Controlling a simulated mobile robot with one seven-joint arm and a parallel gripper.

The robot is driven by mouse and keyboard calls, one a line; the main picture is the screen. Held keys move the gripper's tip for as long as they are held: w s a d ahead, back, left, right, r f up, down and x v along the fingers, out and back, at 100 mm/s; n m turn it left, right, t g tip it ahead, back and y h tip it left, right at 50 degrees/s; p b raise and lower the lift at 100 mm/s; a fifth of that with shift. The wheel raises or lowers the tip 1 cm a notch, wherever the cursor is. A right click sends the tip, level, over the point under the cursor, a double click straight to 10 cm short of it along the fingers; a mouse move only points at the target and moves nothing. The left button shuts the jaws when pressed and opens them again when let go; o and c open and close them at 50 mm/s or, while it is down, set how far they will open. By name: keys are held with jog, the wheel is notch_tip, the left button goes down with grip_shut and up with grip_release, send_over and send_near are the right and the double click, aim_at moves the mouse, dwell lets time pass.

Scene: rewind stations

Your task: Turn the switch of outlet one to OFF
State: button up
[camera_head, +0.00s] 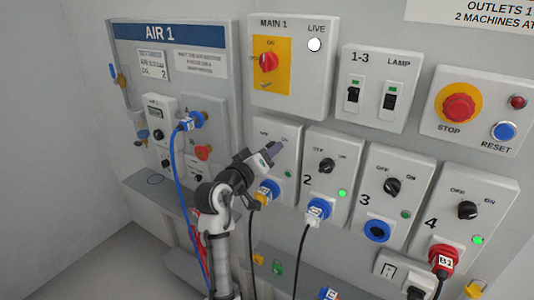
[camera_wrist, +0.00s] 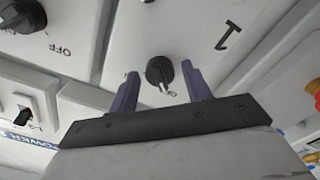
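Outlet one (camera_head: 264,133) is a white box at the left end of the outlet row. In the head view my gripper (camera_head: 274,150) covers its switch. In the wrist view the switch, a black knob (camera_wrist: 160,72), sits between the two purple fingers of my gripper (camera_wrist: 162,80). The fingers are open, one on each side, with a gap to the knob. The knob's white pointer is toward a partly hidden label starting with O; I cannot read the rest. The lamp of outlet one (camera_head: 288,174) looks dim green. The panel (camera_wrist: 225,25) bears a 1.
Outlet two (camera_head: 322,178), with a bright green lamp, is close on the right, then outlets three (camera_head: 395,178) and four (camera_head: 470,205). A blue hose (camera_head: 178,185) hangs left of my arm. A dark cable (camera_head: 252,240) hangs below outlet one.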

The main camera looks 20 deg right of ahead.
jog(key=shift+o, duration=0.3)
jog(key=shift+a, duration=0.1)
jog(key=b+v, duration=0.4)
jog(key=v, duration=0.9)
jog(key=shift+s+a, duration=0.25)
